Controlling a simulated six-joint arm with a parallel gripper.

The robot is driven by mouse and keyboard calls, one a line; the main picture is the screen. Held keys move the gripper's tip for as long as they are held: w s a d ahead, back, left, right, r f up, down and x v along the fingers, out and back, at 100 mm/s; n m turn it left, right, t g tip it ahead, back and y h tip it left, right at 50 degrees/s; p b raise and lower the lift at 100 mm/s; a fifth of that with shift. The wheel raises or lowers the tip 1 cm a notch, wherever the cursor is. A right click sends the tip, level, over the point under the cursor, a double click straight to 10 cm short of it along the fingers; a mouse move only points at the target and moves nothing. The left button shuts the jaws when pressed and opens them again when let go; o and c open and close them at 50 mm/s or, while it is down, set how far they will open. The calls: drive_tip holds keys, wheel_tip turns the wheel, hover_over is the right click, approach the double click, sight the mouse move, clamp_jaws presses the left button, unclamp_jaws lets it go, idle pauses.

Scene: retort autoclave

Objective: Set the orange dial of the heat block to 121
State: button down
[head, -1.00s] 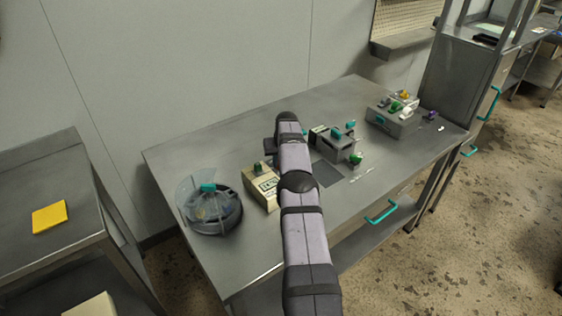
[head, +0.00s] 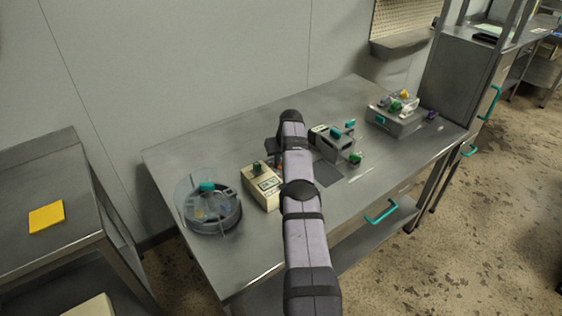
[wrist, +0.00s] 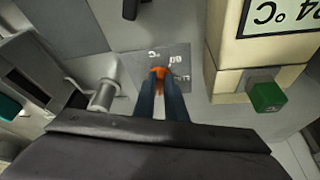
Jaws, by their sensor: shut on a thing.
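In the wrist view my gripper (wrist: 165,98) is shut on a small orange dial (wrist: 159,72). Only the top of the dial shows beyond the two dark fingers. The dial sits against a grey plate (wrist: 183,57) with white markings, seen upside down. I cannot read its setting. In the head view my own arm hides the gripper and most of the heat block; only a speck of orange shows beside the arm.
A cream box (head: 262,188) with a display and green knob stands close beside; in the wrist view its green knob (wrist: 267,97) is right of my fingers. A grey device (head: 335,145) stands on the other side. A round clear-lidded vessel (head: 210,212) is at the table's left.

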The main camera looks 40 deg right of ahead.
drive_tip(key=c, duration=1.8)
unclamp_jaws()
drive_tip(key=b, duration=0.4)
drive_tip(key=shift+s+r, duration=0.1)
drive_tip(key=shift+r, duration=0.15)
drive_tip(key=b, duration=0.2)
drive_tip(key=r+b, duration=0.1)
drive_tip(key=b, duration=0.2)
drive_tip(key=shift+s+a+r, duration=0.1)
drive_tip(key=shift+s+r, duration=0.05)
drive_tip(key=shift+s, duration=0.2)
drive_tip(key=shift+b+v, duration=1)
drive_tip(key=shift+v, duration=1.7)
drive_tip(key=shift+w, duration=0.1)
